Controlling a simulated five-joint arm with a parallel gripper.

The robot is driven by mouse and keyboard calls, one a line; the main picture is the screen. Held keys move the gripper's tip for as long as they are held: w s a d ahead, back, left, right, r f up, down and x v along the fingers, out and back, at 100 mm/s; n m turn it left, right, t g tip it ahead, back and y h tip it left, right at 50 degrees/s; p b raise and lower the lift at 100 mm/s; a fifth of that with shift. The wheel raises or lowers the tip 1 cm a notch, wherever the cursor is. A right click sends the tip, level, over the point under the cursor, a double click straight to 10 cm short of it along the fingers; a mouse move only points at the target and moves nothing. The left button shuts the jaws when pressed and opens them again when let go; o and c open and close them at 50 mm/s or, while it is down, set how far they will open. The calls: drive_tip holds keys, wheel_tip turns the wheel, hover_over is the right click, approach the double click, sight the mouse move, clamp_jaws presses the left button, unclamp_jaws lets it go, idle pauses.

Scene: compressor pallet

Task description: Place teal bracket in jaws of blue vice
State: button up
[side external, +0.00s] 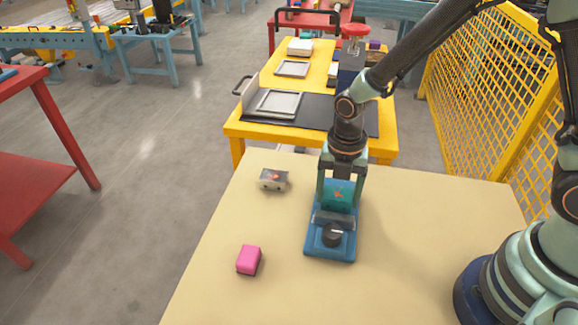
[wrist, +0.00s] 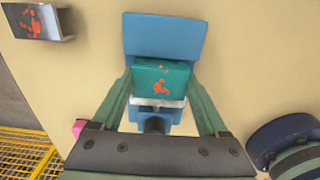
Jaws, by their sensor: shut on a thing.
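The teal bracket (side external: 338,195) has orange-red marks on its face and sits between the two fingers of my gripper (side external: 338,205). My gripper is shut on it from both sides. The blue vice (side external: 322,243) stands on the tan table below, with a dark round knob and a pale metal jaw plate towards the side camera. In the wrist view the teal bracket (wrist: 160,82) lies between the vice's blue back jaw (wrist: 163,36) and the pale plate. The bracket's underside is hidden, so I cannot tell whether it touches the vice floor.
A pink block (side external: 249,260) lies left of the vice. A grey metal part with red marks (side external: 273,179) lies farther back on the left. The table (side external: 430,230) is clear right of the vice. A yellow table (side external: 255,130) with trays stands behind, and a yellow mesh fence (side external: 490,90) at right.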

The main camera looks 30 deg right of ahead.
drive_tip(key=shift+f, duration=0.6)
drive_tip(key=shift+f, duration=0.15)
drive_tip(key=o, duration=1.3)
drive_tip(key=shift+o, duration=0.2)
